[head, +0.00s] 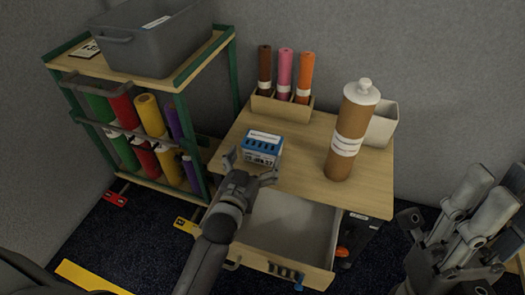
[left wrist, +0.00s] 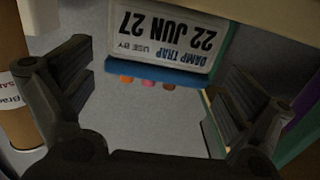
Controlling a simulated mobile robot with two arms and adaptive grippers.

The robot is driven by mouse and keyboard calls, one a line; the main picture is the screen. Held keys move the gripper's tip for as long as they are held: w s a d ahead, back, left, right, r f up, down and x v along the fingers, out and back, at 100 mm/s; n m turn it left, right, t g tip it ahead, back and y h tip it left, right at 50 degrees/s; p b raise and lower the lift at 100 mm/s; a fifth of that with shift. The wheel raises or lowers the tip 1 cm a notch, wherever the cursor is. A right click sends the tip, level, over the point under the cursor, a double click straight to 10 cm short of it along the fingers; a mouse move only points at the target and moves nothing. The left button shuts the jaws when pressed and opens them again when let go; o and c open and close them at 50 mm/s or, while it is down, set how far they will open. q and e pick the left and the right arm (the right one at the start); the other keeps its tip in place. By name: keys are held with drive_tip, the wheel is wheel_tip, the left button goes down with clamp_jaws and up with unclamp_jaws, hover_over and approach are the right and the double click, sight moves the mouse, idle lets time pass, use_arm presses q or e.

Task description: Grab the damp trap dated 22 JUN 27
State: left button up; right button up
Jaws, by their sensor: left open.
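The damp trap (head: 261,147) is a small blue and white box on the wooden desk top, near its front left edge. In the left wrist view its label (left wrist: 165,35) shows upside down and reads "DAMP TRAP, USE BY 22 JUN 27". My left gripper (head: 250,169) is open and empty, just in front of the box, with its fingers pointing toward it. In the left wrist view the open fingers (left wrist: 155,85) stand apart to either side, with the label between and beyond them.
A brown bottle (head: 349,135) with a white cap stands right of the box. A wooden holder (head: 282,106) with three coloured tubes and a white bin (head: 382,123) stand behind. An open drawer (head: 286,228) juts out below. A green-framed cart (head: 150,75) stands at left.

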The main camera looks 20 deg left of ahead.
sight(262, 144)
use_arm(q)
drive_tip(key=shift+w+d+f+b, duration=0.1)
drive_tip(key=shift+w+b, duration=0.45)
drive_tip(key=shift+w, duration=0.95)
drive_tip(key=shift+w+f+b, duration=0.1)
drive_tip(key=shift+w+b, duration=0.45)
drive_tip(key=shift+w, duration=0.9)
drive_tip(key=shift+r, duration=0.1)
drive_tip(key=c, duration=0.8)
drive_tip(key=shift+r, duration=0.15)
